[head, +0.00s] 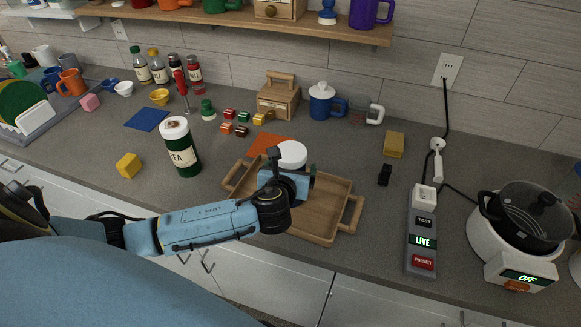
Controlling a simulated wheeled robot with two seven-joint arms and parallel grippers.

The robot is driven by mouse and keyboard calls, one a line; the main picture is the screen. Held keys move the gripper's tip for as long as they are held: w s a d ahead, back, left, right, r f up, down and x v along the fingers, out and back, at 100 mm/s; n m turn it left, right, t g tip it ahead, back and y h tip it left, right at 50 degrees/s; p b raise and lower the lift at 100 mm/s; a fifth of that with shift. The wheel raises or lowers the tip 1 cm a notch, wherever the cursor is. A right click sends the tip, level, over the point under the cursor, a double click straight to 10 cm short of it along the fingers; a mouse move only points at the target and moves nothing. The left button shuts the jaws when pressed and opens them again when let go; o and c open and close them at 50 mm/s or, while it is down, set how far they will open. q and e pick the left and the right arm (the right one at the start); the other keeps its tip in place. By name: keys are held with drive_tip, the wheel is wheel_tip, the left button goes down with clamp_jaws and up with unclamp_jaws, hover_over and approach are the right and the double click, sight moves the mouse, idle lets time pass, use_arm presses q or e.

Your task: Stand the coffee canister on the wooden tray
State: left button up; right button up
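A canister with a white lid (292,150) and a dark body is over the wooden tray (329,204). My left gripper (290,174) is in front of it and hides most of its body and any label. The fingers seem to be at its two sides, but I cannot tell whether they press on it. The canister looks upright; its base is hidden, so contact with the tray is unclear. A second dark canister (183,156), white-lidded and labelled TEA, stands upright left of the tray. My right gripper is not in view.
An orange cloth (268,144) and a wooden box (279,98) lie behind the tray. A yellow block (129,165) is left of the tea canister. A power strip (421,250) and a white cooker with a black pot (525,217) stand at right.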

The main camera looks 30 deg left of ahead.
use_arm(q)
drive_tip(key=shift+r, duration=0.2)
drive_tip(key=v, duration=1.2)
